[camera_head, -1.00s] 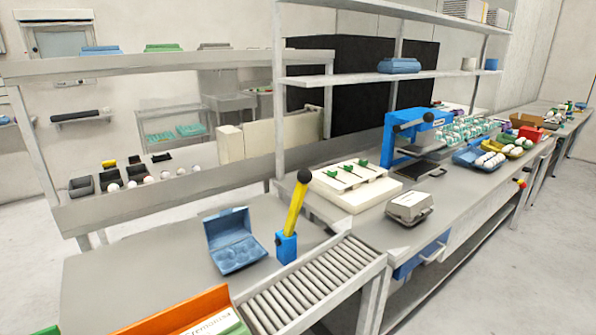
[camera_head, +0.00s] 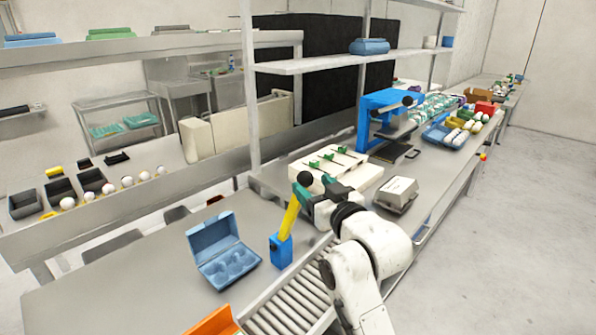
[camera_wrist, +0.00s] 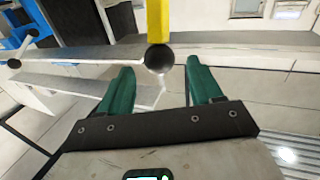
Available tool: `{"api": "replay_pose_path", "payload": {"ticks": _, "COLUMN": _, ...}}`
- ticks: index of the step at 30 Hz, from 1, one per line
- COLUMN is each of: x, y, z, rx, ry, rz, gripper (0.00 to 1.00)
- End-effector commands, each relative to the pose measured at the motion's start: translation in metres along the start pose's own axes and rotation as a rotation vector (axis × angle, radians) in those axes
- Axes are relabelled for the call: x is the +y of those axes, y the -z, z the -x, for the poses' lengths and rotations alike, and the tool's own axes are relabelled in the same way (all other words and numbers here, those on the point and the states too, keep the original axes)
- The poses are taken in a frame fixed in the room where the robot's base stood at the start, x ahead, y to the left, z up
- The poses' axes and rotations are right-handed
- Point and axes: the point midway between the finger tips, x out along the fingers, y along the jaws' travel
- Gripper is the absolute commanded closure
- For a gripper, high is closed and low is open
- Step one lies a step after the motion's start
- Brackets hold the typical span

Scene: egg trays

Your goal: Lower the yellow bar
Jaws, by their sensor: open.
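The yellow bar (camera_head: 290,217) stands nearly upright, leaning a little right, on a blue base (camera_head: 281,251) beside the roller conveyor. A black ball knob (camera_head: 305,178) tops it. My gripper (camera_head: 312,187) is close by the knob, on its right. In the wrist view the bar (camera_wrist: 158,20) comes down from the top edge and its black knob (camera_wrist: 158,59) appears between the green fingertips of my gripper (camera_wrist: 160,68). The fingers are open, with a gap on both sides of the knob. The blue base is not in the wrist view.
An open blue egg carton (camera_head: 224,252) lies left of the base. The roller conveyor (camera_head: 290,305) runs below my arm. A grey carton (camera_head: 396,193) and a white tray with green parts (camera_head: 335,168) stand behind. An orange edge (camera_head: 213,320) shows at the bottom.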

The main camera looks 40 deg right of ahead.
Motion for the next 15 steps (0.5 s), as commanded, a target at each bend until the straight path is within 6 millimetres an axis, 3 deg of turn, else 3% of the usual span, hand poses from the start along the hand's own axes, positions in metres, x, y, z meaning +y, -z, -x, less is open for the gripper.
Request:
{"api": "replay_pose_path", "payload": {"ticks": 6, "x": 0.000, "y": 0.001, "z": -0.041, "rx": -0.002, "ry": 0.000, "rz": 0.001, "gripper": 0.35}}
{"api": "replay_pose_path", "payload": {"ticks": 15, "x": 0.000, "y": 0.000, "z": -0.069, "rx": -0.002, "ry": 0.000, "rz": 0.001, "gripper": 0.35}}
